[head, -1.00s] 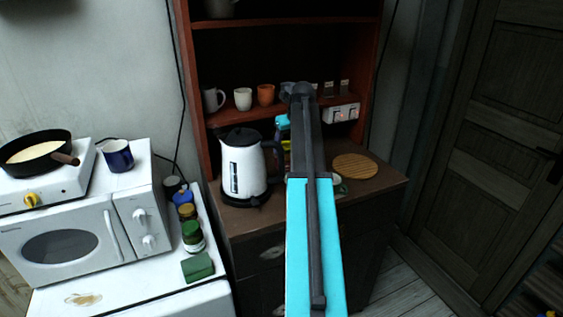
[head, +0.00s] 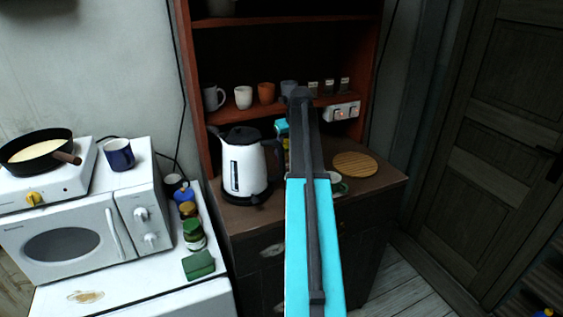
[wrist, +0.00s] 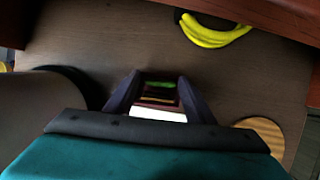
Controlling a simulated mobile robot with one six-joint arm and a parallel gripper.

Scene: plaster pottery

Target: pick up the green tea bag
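In the wrist view, my gripper (wrist: 159,82) is open, its two dark fingers apart. Between and beyond them, on the brown cabinet top, is a small container with coloured strips. A green strip, which looks like the green tea bag (wrist: 160,85), lies at its far end, with dark red and yellowish strips nearer. A white patch (wrist: 157,114) shows at the near end. The fingers do not visibly touch the green strip. In the head view my arm hides the container, the tea bag and the fingertips.
A white kettle (head: 243,166) stands just left of my arm. A round wooden board (head: 355,164) lies to the right, with a cup (head: 338,185) near my arm. Yellow bananas (wrist: 214,34) lie farther back. A shelf (head: 225,114) with mugs and jars runs behind.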

